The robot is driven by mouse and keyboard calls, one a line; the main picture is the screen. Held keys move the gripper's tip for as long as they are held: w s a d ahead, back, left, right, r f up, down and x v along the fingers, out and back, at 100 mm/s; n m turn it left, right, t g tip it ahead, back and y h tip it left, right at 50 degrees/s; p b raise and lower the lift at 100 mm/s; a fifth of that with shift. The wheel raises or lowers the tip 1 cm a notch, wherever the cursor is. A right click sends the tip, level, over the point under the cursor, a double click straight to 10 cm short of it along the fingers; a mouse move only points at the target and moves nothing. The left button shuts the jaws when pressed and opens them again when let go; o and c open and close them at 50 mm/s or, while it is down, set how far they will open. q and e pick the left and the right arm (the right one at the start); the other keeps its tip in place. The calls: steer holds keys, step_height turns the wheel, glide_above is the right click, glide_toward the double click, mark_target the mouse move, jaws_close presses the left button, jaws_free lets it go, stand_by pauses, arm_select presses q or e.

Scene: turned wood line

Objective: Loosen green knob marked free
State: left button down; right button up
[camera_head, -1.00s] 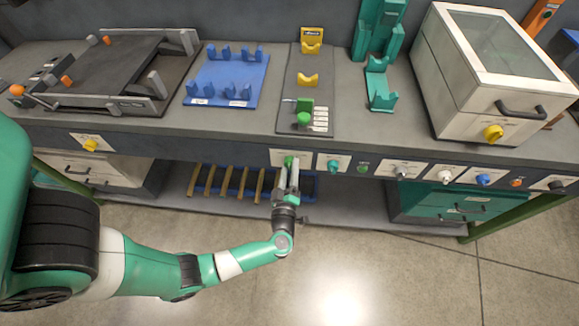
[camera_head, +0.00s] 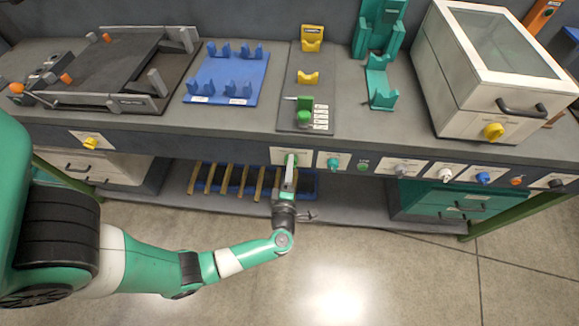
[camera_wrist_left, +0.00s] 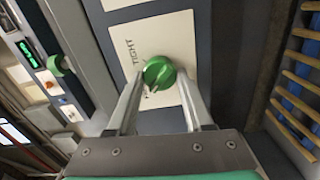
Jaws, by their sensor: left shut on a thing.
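The green knob (camera_head: 291,159) sits on a white label plate on the bench's front panel. In the left wrist view the knob (camera_wrist_left: 158,72) is round and bright green, with the word TIGHT readable on the plate (camera_wrist_left: 184,28) beside it. Other lettering is mostly hidden behind the knob and finger. My left gripper (camera_head: 290,166) reaches up to the panel from below. In the left wrist view its fingers (camera_wrist_left: 160,84) lie on either side of the knob, shut on it. My right gripper is in neither view.
More knobs line the panel to the right, the nearest a teal one (camera_head: 333,164). Wooden rods lie on a blue rack (camera_head: 310,187) below. A grey plate (camera_head: 292,90) with a green block stands on the bench above. The floor in front is clear.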

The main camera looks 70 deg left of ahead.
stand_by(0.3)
arm_select(q)
steer(key=shift+c, duration=1.5)
jaws_free()
steer(key=p+v, duration=0.2)
steer(key=v, duration=0.9)
steer(key=shift+d, duration=0.25)
steer(key=shift+s, duration=0.15)
